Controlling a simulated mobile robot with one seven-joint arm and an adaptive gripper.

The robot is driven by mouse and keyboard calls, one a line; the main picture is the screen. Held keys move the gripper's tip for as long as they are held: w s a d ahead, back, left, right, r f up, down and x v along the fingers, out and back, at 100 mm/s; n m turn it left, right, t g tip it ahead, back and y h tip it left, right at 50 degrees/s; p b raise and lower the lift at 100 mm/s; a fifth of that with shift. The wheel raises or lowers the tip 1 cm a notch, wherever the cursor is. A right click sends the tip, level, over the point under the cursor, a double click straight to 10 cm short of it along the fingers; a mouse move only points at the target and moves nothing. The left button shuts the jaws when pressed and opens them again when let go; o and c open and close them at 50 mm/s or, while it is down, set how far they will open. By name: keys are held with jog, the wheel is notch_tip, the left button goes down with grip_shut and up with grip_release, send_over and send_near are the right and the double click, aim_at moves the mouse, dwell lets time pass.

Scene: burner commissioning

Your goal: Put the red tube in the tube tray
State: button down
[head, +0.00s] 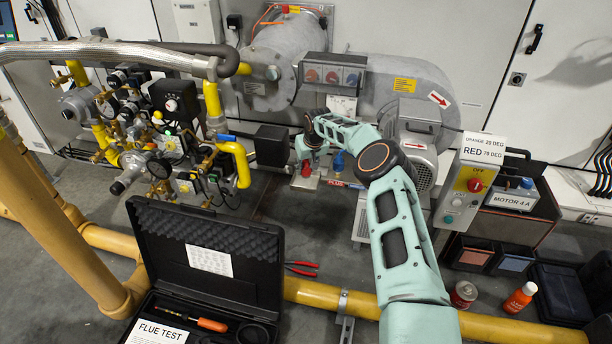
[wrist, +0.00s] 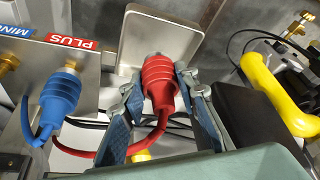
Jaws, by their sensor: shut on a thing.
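My gripper (wrist: 161,92) is shut on the red tube's ribbed end (wrist: 159,80), with a finger on each side. The red tube (wrist: 158,134) curves away below it to the left. A shallow grey metal tray with a raised rim (wrist: 133,52), apparently the tube tray, lies just beyond the red end in the wrist view. The red end overlaps its near edge in the picture; I cannot tell whether they touch. In the head view my gripper (head: 305,158) is low by the burner, with the red end (head: 306,170) showing below it.
A blue tube end (wrist: 60,92) sits at a brass fitting beside the PLUS label (wrist: 68,41), left of my gripper. Another brass fitting (wrist: 8,62) is bare. A black block (wrist: 246,118) and yellow pipe (wrist: 275,92) stand close on the right.

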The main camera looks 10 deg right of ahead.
aim_at(306, 174)
jog(key=shift+f+b, duration=0.3)
jog(key=shift+f, duration=1.25)
jog(key=shift+f+b, duration=0.25)
jog(key=shift+b, duration=0.05)
jog(key=c, duration=1.5)
grip_release()
jog(key=shift+r, duration=0.1)
jog(key=shift+r, duration=0.1)
jog(key=shift+r+p, duration=0.25)
jog(key=shift+p, duration=0.2)
jog(key=p+v, duration=0.3)
jog(key=v, duration=0.8)
jog(key=shift+s+r+p, duration=0.2)
jog(key=shift+r+p, duration=0.05)
jog(key=shift+p, duration=0.15)
jog(key=shift+d, duration=0.1)
